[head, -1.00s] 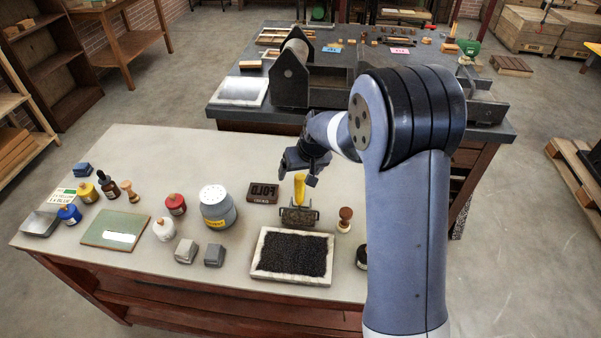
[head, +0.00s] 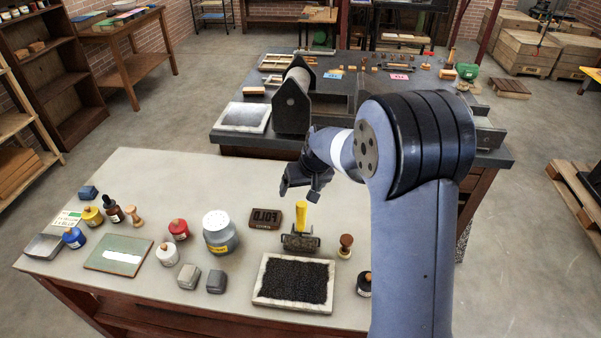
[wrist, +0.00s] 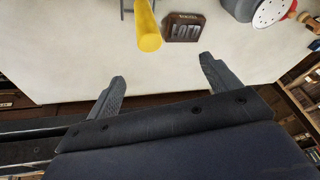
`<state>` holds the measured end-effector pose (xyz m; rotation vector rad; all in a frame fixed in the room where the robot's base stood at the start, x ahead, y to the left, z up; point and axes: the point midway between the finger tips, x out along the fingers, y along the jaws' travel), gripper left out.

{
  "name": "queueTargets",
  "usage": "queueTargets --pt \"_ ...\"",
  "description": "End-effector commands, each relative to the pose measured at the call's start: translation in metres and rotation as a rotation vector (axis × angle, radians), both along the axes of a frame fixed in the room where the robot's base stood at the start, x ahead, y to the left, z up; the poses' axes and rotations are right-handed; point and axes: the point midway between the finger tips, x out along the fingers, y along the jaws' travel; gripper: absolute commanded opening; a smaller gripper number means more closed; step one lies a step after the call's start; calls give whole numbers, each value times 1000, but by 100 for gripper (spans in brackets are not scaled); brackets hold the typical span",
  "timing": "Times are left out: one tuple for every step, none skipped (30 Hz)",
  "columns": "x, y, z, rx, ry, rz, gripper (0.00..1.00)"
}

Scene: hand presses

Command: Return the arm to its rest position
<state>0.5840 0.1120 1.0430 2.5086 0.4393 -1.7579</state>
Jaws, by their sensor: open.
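My gripper (head: 302,192) is in the air above the back part of the near table, left of my upper arm. In the wrist view its two fingers (wrist: 162,82) stand well apart with nothing between them. The brayer with the yellow handle (head: 300,218) stands on the table below and in front of my gripper. Its yellow handle also shows at the top of the wrist view (wrist: 148,30). A dark type block (head: 265,219) lies left of the brayer, apart from my gripper.
A tray of black granules (head: 293,309), a grey jar (head: 219,233), a wooden-handled stamp (head: 345,246) and several small bottles stand on the near table (head: 150,190). The press (head: 292,100) stands on the dark table behind. The near table's back left is clear.

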Motion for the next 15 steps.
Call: queueTargets --pt "0 0 -2 0 0 0 84" --pt "0 0 -3 0 0 0 84" --pt "0 0 -5 0 0 0 84" --pt "0 0 -7 0 0 0 84" --pt "0 0 -9 0 0 0 84" --pt "0 0 -12 0 0 0 84" --pt "0 0 -15 0 0 0 84" --pt "0 0 -19 0 0 0 84" --pt "0 0 -24 0 0 0 84" --pt "0 0 -28 0 1 0 84" --pt "0 0 -32 -1 1 1 84" --pt "0 0 -38 -1 2 1 84" --pt "0 0 -43 -1 2 1 84" --pt "0 0 -47 -1 2 1 84" --pt "0 0 -53 -1 1 1 84"
